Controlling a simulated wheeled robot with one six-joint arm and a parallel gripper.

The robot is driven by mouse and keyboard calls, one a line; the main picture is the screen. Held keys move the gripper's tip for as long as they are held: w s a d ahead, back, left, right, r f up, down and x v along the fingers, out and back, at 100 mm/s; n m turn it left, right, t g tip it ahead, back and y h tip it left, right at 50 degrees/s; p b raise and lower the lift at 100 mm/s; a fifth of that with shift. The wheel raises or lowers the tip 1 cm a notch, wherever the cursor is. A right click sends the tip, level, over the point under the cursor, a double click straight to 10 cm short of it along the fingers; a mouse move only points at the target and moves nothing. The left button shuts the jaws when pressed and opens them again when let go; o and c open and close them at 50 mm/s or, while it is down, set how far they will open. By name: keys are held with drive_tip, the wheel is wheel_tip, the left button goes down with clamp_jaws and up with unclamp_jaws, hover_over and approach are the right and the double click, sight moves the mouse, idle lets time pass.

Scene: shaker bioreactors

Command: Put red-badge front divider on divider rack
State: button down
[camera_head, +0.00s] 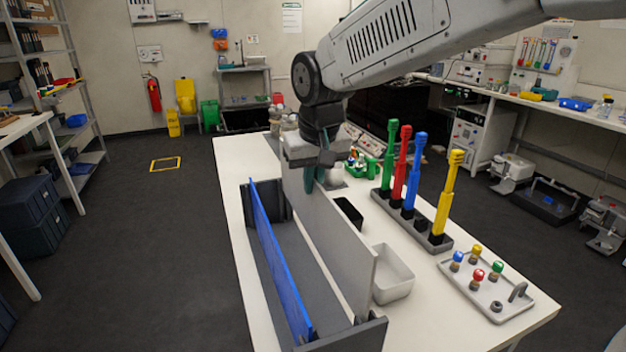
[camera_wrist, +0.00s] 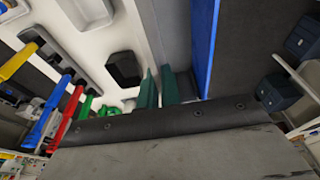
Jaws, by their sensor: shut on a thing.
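My gripper (camera_head: 314,179) points down over the white table, with its teal fingers shut on the top edge of a long light-grey divider panel (camera_head: 338,235). The fingers (camera_wrist: 160,88) also show in the wrist view, closed around the panel. The panel stands upright along the right side of a long dark-grey rack (camera_head: 345,338). I cannot tell whether its lower edge is seated in the rack. A blue divider (camera_head: 272,255) stands lengthwise in the rack, left of the grey panel and apart from it; it also shows in the wrist view (camera_wrist: 205,45). No red badge shows in either view.
Right of the panel are a black tray (camera_head: 348,212), a white bin (camera_head: 391,275), a holder with green, red, blue and yellow tools (camera_head: 410,215), and a tray of small coloured-top items (camera_head: 487,288). Open floor (camera_head: 150,240) lies left of the table.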

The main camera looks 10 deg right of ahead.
sight(313, 200)
drive_tip(key=shift+f, duration=0.25)
drive_tip(key=shift+f, duration=0.35)
drive_tip(key=shift+f, duration=0.45)
drive_tip(key=shift+f, duration=0.35)
drive_tip(key=shift+f, duration=0.4)
drive_tip(key=shift+f, duration=0.4)
drive_tip(key=shift+f, duration=0.15)
idle(0.6)
drive_tip(key=shift+f, duration=0.4)
drive_tip(key=shift+f, duration=0.45)
